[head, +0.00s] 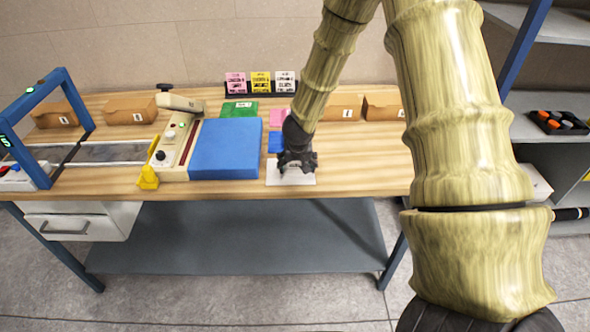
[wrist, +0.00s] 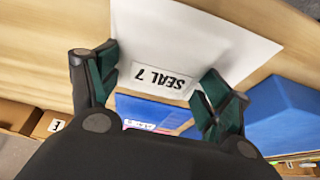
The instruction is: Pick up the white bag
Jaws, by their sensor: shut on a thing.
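The white bag (head: 291,176) lies near the front edge of the wooden table in the head view, partly hidden under my gripper (head: 297,162). In the wrist view the bag (wrist: 205,45) is a flat white sheet with a label reading "SEAL 7". My gripper (wrist: 158,80) is shut on the bag, with its dark green fingertips at the bag's near edge on either side of the label. I cannot tell whether the bag is clear of the table top.
A blue block (head: 226,148) stands left of the bag, beside a beige sealing machine (head: 178,140). Blue (head: 275,141), pink (head: 279,117) and green (head: 239,109) flat items lie behind. Cardboard boxes (head: 344,107) line the back. The table right of the bag (head: 365,165) is clear.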

